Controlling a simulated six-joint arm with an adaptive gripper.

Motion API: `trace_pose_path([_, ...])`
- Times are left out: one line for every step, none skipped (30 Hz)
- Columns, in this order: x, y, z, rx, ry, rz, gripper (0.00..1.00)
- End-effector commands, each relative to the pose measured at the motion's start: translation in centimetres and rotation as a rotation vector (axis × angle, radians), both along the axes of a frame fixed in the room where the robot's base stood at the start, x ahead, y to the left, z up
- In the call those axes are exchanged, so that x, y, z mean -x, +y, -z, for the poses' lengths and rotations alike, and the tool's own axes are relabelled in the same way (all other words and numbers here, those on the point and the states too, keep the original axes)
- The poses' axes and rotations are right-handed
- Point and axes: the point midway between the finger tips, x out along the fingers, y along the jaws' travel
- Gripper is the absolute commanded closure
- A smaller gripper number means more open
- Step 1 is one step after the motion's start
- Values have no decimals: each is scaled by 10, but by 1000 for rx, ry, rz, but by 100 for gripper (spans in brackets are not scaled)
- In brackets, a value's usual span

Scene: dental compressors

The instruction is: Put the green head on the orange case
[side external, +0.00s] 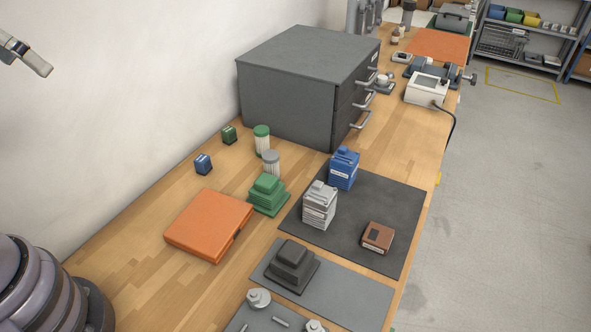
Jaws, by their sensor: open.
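The green head (268,193), a stepped block on a wide square base, stands upright on the wooden table near the middle of the side external view. The orange case (208,225) lies flat and closed just left of it and nearer the camera, with a gap between them. Nothing lies on its top. Part of my gripper (27,54) shows at the upper left edge, high above the table and far from both. Its jaws are open and I see nothing held; the rest is cut off by the frame.
A dark grey stepped block (291,266) sits on a grey mat. A black mat (375,210) carries blue, white and brown units. Green-capped (262,140) and grey-capped (271,163) cylinders stand behind the green head. A grey drawer cabinet (290,95) rises behind.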

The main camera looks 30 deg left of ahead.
Motion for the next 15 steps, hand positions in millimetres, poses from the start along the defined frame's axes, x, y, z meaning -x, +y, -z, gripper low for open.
trace_pose_path([-22,-4,2,1,29,4,0])
trace_pose_path([-35,-7,3,4,42,3,0])
trace_pose_path([-54,-12,6,6,58,4,0])
trace_pose_path([-68,-16,10,8,71,2,0])
trace_pose_path([-83,-20,14,9,83,3,0])
trace_pose_path([-101,-26,21,11,100,2,0])
trace_pose_path([-115,-31,27,11,111,3,0])
trace_pose_path([-128,-37,35,11,124,2,0])
trace_pose_path([-146,-44,46,11,140,2,0])
trace_pose_path([-159,-50,56,11,153,2,0])
trace_pose_path([-171,-56,66,12,163,1,0])
trace_pose_path([-187,-65,81,10,181,2,0])
trace_pose_path([-198,-72,93,9,191,2,0])
trace_pose_path([-209,-79,107,8,204,2,0])
trace_pose_path([-222,-88,125,6,218,1,0])
